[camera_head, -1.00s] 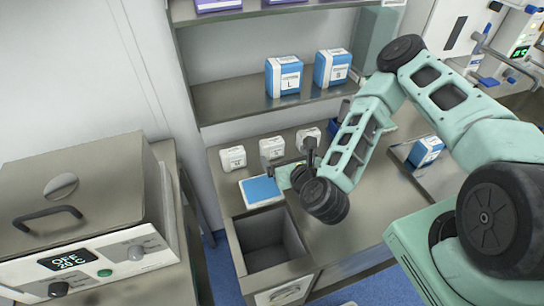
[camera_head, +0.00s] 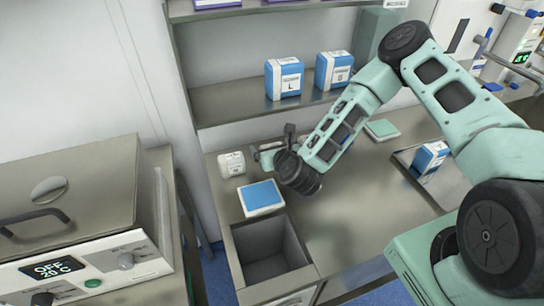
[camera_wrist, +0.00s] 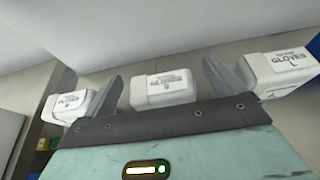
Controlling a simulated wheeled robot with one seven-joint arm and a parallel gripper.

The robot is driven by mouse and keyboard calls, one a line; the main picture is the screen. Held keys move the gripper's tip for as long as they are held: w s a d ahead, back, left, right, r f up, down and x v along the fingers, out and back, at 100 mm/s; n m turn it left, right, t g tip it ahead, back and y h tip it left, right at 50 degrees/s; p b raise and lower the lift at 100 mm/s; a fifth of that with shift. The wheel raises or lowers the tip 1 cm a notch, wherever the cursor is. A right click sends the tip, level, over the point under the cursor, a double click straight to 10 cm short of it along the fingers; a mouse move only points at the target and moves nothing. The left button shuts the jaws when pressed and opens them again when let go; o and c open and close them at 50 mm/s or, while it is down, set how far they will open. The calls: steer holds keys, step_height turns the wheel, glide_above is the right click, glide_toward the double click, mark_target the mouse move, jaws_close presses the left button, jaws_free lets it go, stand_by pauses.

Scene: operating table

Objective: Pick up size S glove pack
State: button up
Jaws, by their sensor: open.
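Three white glove packs stand in a row in the wrist view: a left pack (camera_wrist: 70,105), a middle pack (camera_wrist: 163,89) and a right pack (camera_wrist: 284,72) marked GLOVES L. The size letters on the left and middle packs are too small to read, so I cannot tell which is S. My gripper (camera_wrist: 163,70) is open and empty, and the middle pack shows between its fingers, beyond them. In the head view my gripper (camera_head: 256,151) is at the back of the counter, just right of one white pack (camera_head: 231,164). The other two packs are hidden behind my arm there.
A blue-topped white box (camera_head: 262,197) lies in front of the packs, behind a sunken bin (camera_head: 266,247). Two blue-and-white boxes, left (camera_head: 284,78) and right (camera_head: 334,70), stand on the shelf (camera_head: 225,104) above. Another box (camera_head: 430,158) stands on a tray at right.

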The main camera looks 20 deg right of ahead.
steer(key=c, duration=1.1)
steer(key=shift+o, duration=0.2)
steer(key=shift+s+r, duration=0.1)
steer(key=shift+r, duration=0.15)
